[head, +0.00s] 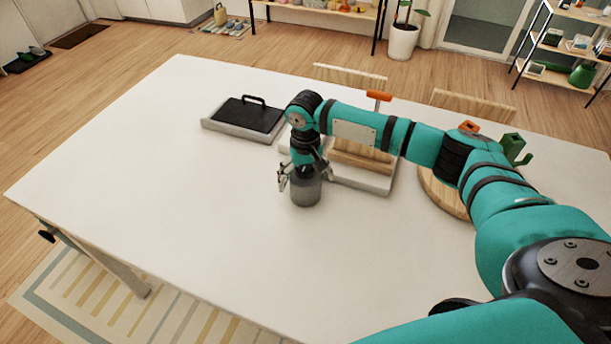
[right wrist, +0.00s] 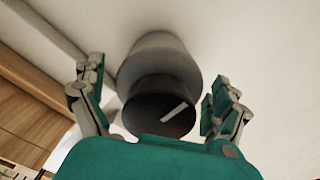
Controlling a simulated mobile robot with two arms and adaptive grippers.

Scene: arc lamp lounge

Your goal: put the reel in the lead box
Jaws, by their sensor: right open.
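A grey round piece (head: 306,189) stands upright on the white table, and I take it to be the reel. In the right wrist view it is a grey cylinder (right wrist: 150,60) with a narrower dark end bearing a pale stripe. My right gripper (head: 302,178) is above it, open, with one finger on each side; gaps show between fingers and cylinder in the right wrist view (right wrist: 155,88). A low grey tray-like box (head: 228,131) with a black handled top lies behind left; I cannot tell if it is the lead box. My left gripper is out of view.
A pale tray (head: 372,184) with a wooden piece and orange handle sits behind my right arm, partly hidden. A round wooden board (head: 444,194) and a green mug-like thing (head: 513,147) are at right. The table's left and front are clear.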

